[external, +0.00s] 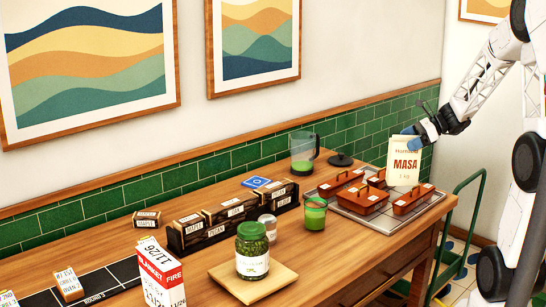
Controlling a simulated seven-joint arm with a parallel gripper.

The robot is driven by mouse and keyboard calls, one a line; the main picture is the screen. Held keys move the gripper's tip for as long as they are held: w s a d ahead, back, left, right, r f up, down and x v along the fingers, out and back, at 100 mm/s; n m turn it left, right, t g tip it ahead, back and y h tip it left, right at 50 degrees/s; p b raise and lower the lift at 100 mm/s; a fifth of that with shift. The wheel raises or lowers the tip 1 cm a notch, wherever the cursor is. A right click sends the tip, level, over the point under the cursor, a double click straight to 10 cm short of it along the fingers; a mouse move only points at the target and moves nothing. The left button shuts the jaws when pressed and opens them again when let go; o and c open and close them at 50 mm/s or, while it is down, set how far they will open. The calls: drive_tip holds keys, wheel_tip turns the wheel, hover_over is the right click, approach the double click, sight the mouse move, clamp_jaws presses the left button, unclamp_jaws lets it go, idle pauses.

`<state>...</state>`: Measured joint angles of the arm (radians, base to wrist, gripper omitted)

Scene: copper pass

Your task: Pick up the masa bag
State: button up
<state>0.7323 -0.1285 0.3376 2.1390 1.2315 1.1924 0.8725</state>
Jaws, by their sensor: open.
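The masa bag (404,167) is a cream paper bag with red "MASA" lettering. It is upright at the far right of the wooden table, by the back right of the grey tray (345,206). Its lower edge is partly hidden by a red-brown lidded dish (412,201). My gripper (413,133) is open at the bag's upper right edge, coming in from the right. One view does not show whether its fingers are around the bag or beside it.
Several red-brown dishes crowd the tray. A blender jug (303,153), black lid (340,160) and green cup (315,214) stand to the left. A green cart (462,235) is beside the table. The tiled wall (345,133) runs behind.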

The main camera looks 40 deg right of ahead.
drive_tip(key=shift+c, duration=0.3)
clamp_jaws()
idle(0.4)
drive_tip(key=shift+r, duration=0.15)
